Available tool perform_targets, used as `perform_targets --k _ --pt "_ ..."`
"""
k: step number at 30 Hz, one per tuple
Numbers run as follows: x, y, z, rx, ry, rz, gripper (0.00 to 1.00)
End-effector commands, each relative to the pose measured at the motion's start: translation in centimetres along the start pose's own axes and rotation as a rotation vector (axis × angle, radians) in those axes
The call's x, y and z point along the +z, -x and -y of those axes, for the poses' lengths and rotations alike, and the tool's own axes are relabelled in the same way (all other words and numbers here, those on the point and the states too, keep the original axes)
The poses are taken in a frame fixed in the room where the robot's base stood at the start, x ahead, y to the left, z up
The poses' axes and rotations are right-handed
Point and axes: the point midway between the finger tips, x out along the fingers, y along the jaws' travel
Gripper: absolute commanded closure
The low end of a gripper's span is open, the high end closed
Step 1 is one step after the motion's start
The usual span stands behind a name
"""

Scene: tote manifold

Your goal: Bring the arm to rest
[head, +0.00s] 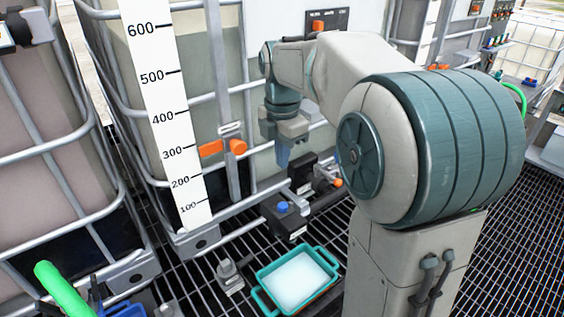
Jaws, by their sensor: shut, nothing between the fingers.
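My arm reaches from the right side of the head view toward the caged tote (110,75) and bends down at its far end. My gripper (283,162) hangs there pointing down, in front of the tote's pale side. Its bluish fingers look shut with nothing between them. The fingertips are small in the picture and close to a black fitting, and I cannot tell the exact gap. My arm's large near joint hides part of the scene behind it.
Below stand a black box with a blue knob (283,208) and a black valve body (303,168). A teal tray with white contents (262,300) sits on the dark grating (235,252). An orange-handled lever (212,148) is left of my gripper. A green hose (62,288) is lower left.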

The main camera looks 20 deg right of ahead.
Motion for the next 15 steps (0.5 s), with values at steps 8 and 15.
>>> perform_targets --k 8,15 --pt "0.03 0.01 0.00 0.001 -0.001 0.000 1.00" --pt "-0.13 0.08 0.39 0.008 -0.037 0.004 1.00"
